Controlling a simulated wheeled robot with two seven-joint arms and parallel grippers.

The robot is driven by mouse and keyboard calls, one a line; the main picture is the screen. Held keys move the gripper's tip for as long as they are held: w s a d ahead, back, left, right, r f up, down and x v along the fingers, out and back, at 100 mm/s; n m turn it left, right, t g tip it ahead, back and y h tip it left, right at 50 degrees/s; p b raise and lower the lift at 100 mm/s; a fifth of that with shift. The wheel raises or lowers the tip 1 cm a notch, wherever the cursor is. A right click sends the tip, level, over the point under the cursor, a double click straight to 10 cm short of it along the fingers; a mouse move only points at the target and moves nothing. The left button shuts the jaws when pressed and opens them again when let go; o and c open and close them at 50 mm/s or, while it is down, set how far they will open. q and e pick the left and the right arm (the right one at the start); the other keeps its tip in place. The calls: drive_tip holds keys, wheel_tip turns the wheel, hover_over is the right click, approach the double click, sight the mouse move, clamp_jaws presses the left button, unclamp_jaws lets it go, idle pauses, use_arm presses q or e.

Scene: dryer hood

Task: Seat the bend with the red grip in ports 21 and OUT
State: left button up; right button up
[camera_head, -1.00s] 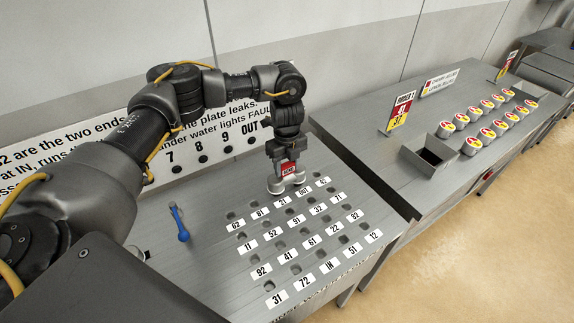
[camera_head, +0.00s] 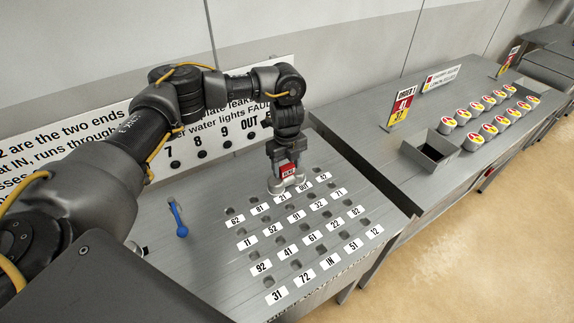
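The bend (camera_head: 287,184) is a pale grey U-shaped pipe with a red labelled grip (camera_head: 287,170). My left gripper (camera_head: 287,162) points down from above and is shut on the red grip. The bend's two ends are at the back row of the slanted metal port plate (camera_head: 225,275), just behind the labels 21 (camera_head: 281,197) and OUT (camera_head: 303,188). The ends and the gripper hide those two holes. I cannot tell whether the ends are in the holes or just above them. My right gripper is not in view.
A blue-handled tool (camera_head: 178,220) lies on the plate's left. Open square holes with white labels fill the plate's middle. Behind stands a lettered board (camera_head: 215,140). On the right bench are an open metal bin (camera_head: 431,152), several red-and-yellow-topped cups (camera_head: 489,131) and an order sign (camera_head: 402,107).

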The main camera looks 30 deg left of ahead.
use_arm(q)
drive_tip(key=shift+o, duration=1.1)
wheel_tip(320, 180, up, 11)
drive_tip(key=b, duration=0.1)
idle(0.3)
wheel_tip(320, 180, up, 8)
drive_tip(key=p, duration=0.8)
drive_tip(key=shift+f, duration=0.1)
